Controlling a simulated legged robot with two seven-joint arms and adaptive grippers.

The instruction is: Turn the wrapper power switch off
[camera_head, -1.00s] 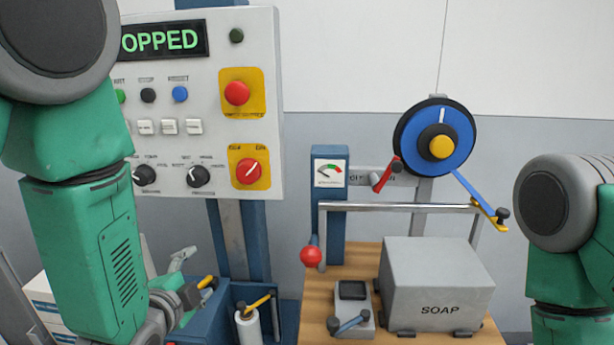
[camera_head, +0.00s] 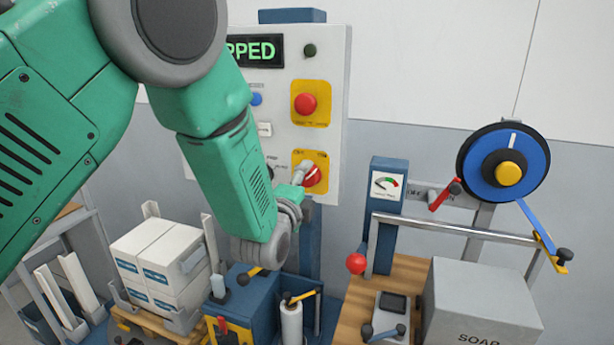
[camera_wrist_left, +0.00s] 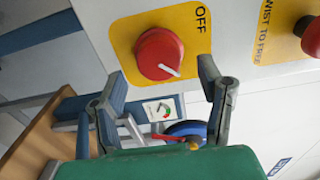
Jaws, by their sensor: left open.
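The wrapper power switch (camera_head: 314,175) is a red rotary knob on a yellow plate, low on the grey control panel. In the left wrist view the knob (camera_wrist_left: 159,54) shows whole, with its white pointer line angled away from the OFF label (camera_wrist_left: 201,18). My left gripper (camera_head: 299,174) is at the knob's left in the head view and partly covers its plate. In the left wrist view its two fingers (camera_wrist_left: 164,82) are spread apart, below the knob, with nothing between them. Contact with the knob is not visible. My right gripper is out of view.
A red button (camera_head: 305,104) on another yellow plate sits above the switch. My left arm hides much of the panel (camera_head: 335,80). A grey SOAP box (camera_head: 478,295) and a red-ball lever (camera_head: 356,263) are at the right. White cartons (camera_head: 150,255) stand lower left.

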